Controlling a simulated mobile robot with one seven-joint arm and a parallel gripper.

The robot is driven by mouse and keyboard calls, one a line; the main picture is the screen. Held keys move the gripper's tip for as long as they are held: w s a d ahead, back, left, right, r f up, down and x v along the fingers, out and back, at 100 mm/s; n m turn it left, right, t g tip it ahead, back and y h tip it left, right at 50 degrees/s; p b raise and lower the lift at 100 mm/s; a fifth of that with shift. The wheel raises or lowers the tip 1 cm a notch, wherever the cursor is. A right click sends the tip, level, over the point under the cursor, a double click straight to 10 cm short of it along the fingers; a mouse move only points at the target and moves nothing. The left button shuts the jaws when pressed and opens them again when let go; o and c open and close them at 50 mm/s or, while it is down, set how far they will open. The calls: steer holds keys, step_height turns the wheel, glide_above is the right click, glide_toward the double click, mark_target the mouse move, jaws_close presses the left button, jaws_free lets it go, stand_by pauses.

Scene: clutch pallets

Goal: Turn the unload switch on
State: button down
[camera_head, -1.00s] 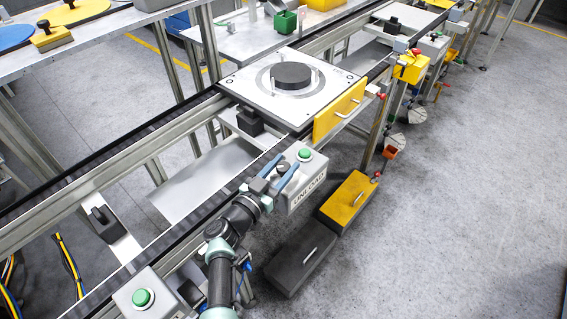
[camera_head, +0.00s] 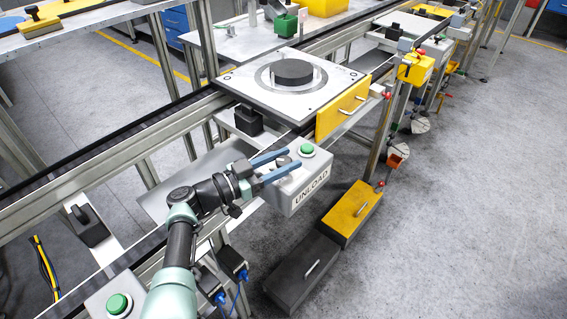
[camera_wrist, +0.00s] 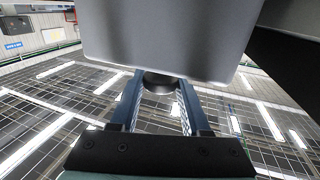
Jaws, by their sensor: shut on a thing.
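The unload switch box (camera_head: 310,197) is a grey box labelled UNLOAD, mounted beside the conveyor rail. Its top carries a green button (camera_head: 307,150) and a rotary switch knob (camera_head: 283,161). My gripper (camera_head: 291,160) has two blue fingers reaching over the box top, one on each side of the knob, and is shut on it. In the wrist view the dark round knob (camera_wrist: 160,82) sits between the fingers, against the pale box (camera_wrist: 170,40). The fingers partly hide the knob, and its set position cannot be read.
A pallet with a black disc (camera_head: 292,72) sits on the conveyor just behind the box. Open floor lies to the right.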

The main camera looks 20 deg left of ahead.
mark_target(284, 160)
steer(key=shift+c, duration=1.9)
jaws_free()
step_height(284, 160, up, 10)
steer(key=p, duration=0.5)
